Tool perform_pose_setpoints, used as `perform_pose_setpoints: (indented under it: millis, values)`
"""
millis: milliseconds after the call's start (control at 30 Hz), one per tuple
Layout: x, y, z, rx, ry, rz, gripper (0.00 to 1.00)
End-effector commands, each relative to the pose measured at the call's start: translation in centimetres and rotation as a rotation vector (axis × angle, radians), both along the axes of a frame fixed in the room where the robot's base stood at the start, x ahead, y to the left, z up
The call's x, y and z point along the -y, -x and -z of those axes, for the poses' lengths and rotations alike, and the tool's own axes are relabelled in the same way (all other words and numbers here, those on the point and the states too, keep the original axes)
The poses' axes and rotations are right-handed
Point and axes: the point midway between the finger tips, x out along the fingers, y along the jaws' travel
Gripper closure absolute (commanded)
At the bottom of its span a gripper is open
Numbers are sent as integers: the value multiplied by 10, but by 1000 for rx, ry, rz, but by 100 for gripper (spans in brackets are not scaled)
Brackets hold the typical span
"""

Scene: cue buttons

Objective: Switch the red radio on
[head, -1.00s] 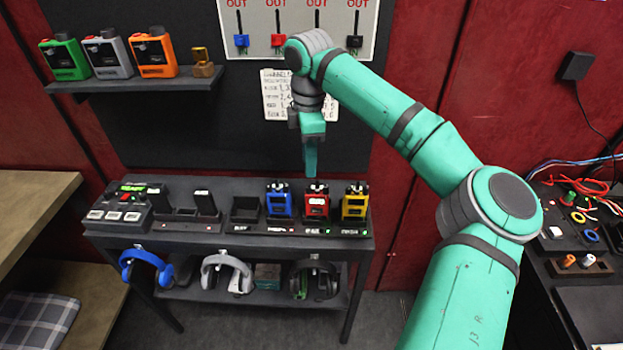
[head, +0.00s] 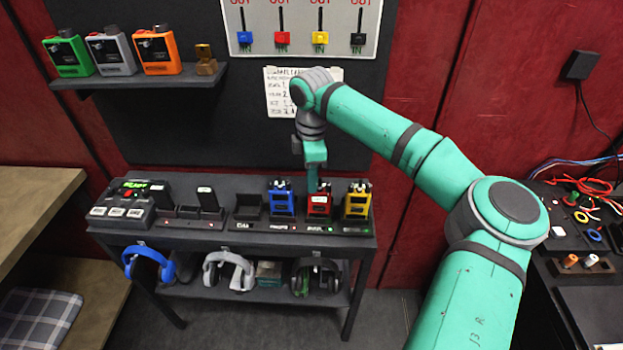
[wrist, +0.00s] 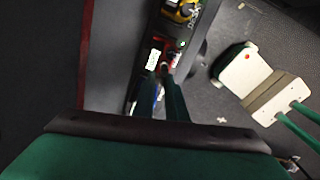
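The red radio (head: 319,207) stands upright in the dark charging rack, between the blue radio (head: 281,200) and the yellow radio (head: 357,201). My gripper (head: 313,190) points down at the red radio's top and overlaps part of it in the head view. I cannot tell whether it touches. In the wrist view my gripper's fingers (wrist: 168,70) look close together, with nothing visible between them. The red radio's white label (wrist: 153,59) shows beside the fingertips; they hide part of its top. Its knob or switch is too small to read.
The rack table (head: 235,235) has an empty slot left of the blue radio and a control box (head: 126,198) at far left. Headsets hang below. A shelf (head: 140,79) holds green, grey and orange radios. A tag board (head: 300,28) is on the wall.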

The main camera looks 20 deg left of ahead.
Motion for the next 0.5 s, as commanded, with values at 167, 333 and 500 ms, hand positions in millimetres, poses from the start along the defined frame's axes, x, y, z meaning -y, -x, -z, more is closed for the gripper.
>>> perform_pose_setpoints:
  millis: [167, 333, 500]
  values:
    - [0, 0, 0, 0, -1, 2, 100]
    - [-1, 1, 1, -3, -3, 43, 100]
    - [-1, 1, 1, -3, -4, 114, 100]
